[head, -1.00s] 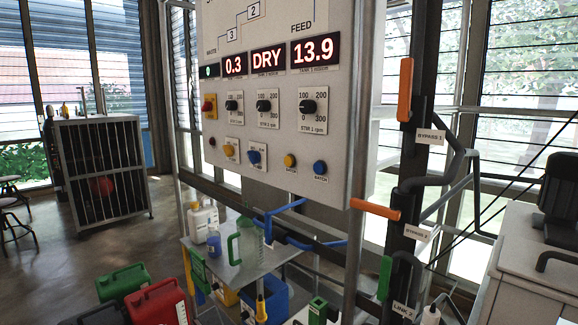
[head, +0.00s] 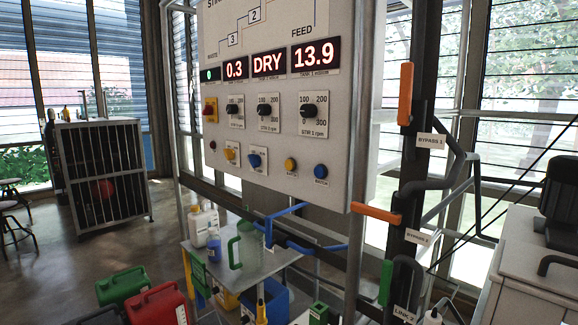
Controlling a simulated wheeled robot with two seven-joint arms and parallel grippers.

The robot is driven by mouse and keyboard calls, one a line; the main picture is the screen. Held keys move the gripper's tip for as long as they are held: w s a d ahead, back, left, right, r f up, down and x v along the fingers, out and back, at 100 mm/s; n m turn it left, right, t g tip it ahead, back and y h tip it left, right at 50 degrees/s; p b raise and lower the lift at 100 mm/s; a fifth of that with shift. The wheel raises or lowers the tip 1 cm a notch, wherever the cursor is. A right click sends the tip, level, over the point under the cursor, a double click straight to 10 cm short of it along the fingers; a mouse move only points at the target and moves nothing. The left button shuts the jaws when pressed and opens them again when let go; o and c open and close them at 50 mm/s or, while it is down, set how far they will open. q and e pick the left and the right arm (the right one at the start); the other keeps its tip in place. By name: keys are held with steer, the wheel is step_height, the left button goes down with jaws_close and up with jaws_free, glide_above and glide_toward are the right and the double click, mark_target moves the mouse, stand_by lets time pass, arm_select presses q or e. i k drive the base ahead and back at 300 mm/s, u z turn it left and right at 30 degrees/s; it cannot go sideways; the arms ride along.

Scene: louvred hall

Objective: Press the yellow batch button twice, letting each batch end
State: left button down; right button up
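The yellow batch button (head: 290,165) is a round button low on the grey control panel (head: 345,100), left of a blue button (head: 321,171) with a "BATCH" label under it. Above them the red-lit displays read 0.3 (head: 233,67), DRY (head: 268,64) and 13.9 (head: 314,55). A small green light (head: 210,74) is lit left of the displays. Neither gripper is in view, and nothing covers the button. I cannot tell whether the button is pushed in.
Black stir knobs (head: 309,110), a red switch (head: 210,109) and yellow (head: 230,153) and blue (head: 254,160) knobs share the panel. Orange-handled bypass levers (head: 377,212) stick out at the right. A bench (head: 260,262) with jugs stands below; red and green canisters (head: 158,304) stand lower left.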

mark_target(289, 164)
steer(key=k, duration=0.6)
steer(key=z, duration=0.45)
steer(key=i, duration=0.95)
steer(key=z, duration=0.5)
